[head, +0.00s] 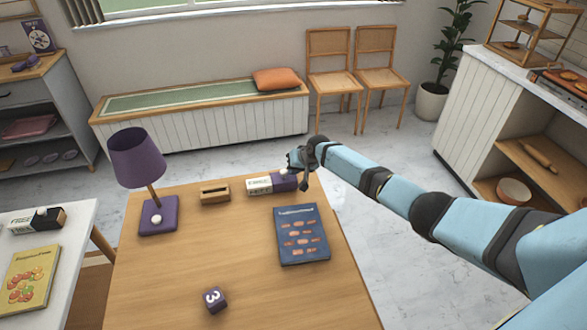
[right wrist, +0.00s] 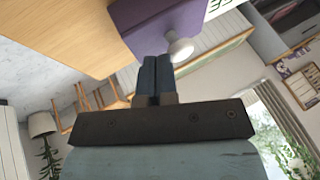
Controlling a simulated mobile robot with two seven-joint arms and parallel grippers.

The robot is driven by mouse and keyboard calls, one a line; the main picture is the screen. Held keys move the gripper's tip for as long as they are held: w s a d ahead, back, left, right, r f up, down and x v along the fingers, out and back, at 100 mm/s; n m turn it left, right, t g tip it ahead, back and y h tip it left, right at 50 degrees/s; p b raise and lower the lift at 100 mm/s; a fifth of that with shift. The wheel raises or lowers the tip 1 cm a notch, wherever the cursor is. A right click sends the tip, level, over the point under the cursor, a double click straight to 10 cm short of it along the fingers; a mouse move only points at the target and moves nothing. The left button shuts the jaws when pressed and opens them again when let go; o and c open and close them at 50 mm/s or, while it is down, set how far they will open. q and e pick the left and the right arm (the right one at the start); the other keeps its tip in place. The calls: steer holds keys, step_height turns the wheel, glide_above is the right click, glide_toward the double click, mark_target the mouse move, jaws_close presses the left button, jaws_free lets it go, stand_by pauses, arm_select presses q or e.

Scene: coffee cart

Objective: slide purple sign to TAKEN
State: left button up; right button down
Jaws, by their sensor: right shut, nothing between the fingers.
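The purple sign (head: 285,183) lies near the far edge of the wooden table, right of centre. Its purple slider covers the right end, and a white face with lettering shows on the left. In the right wrist view the purple slider (right wrist: 150,28) carries a white round knob (right wrist: 180,50); part of green lettering shows at the top edge. My right gripper (head: 293,165) is shut and empty, right at the slider's far side. In the wrist view its fingertips (right wrist: 157,62) are just beside the knob; contact cannot be told. My left gripper is out of view.
On the wooden table (head: 170,285) stand a purple lamp (head: 136,157), a wooden card holder (head: 214,192), a blue book (head: 301,237) and a purple number cube (head: 215,300). A black sign (head: 50,218) lies on the white table at left. The table's middle is clear.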

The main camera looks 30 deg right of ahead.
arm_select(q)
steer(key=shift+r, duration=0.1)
arm_select(e)
steer(key=shift+a, duration=0.1)
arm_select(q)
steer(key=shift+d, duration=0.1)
arm_select(e)
steer(key=a, duration=0.3)
steer(key=w+a, duration=0.1)
steer(key=a, duration=0.2)
steer(key=w+a, duration=0.1)
steer(key=a, duration=0.2)
steer(key=shift+w+a, duration=0.1)
steer(key=shift+w, duration=0.1)
arm_select(q)
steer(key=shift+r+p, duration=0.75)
steer(key=shift+p, duration=0.05)
arm_select(e)
steer(key=v, duration=1.4)
steer(key=shift+f, duration=0.15)
